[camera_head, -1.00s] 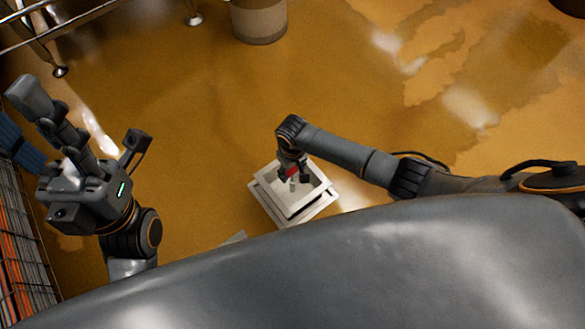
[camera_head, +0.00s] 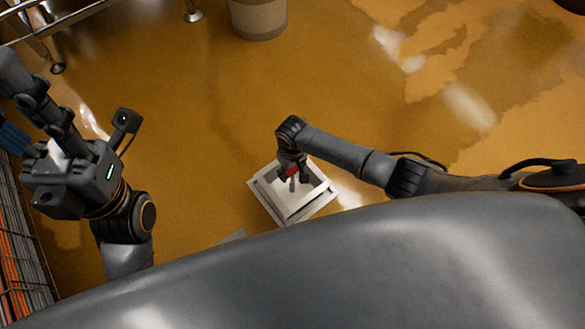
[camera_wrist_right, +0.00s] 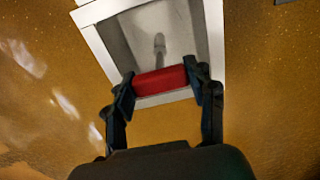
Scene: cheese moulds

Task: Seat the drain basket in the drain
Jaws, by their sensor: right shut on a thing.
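The drain basket (camera_head: 318,178) is a pale square box with a red grip bar (camera_head: 291,172). My right gripper (camera_head: 291,176) is shut on that bar, which spans its fingers in the right wrist view (camera_wrist_right: 160,82). The basket is over the drain, whose light square frame (camera_head: 262,204) shows around it on the floor. The two squares look nearly lined up; I cannot tell whether the basket rests fully inside. A small grey peg (camera_wrist_right: 160,46) shows inside the pale walls. My left gripper (camera_head: 35,100) is raised at the left, away from the drain; its jaws are unclear.
A round beige bin (camera_head: 258,18) stands at the back. The wet, shiny floor around the drain is clear.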

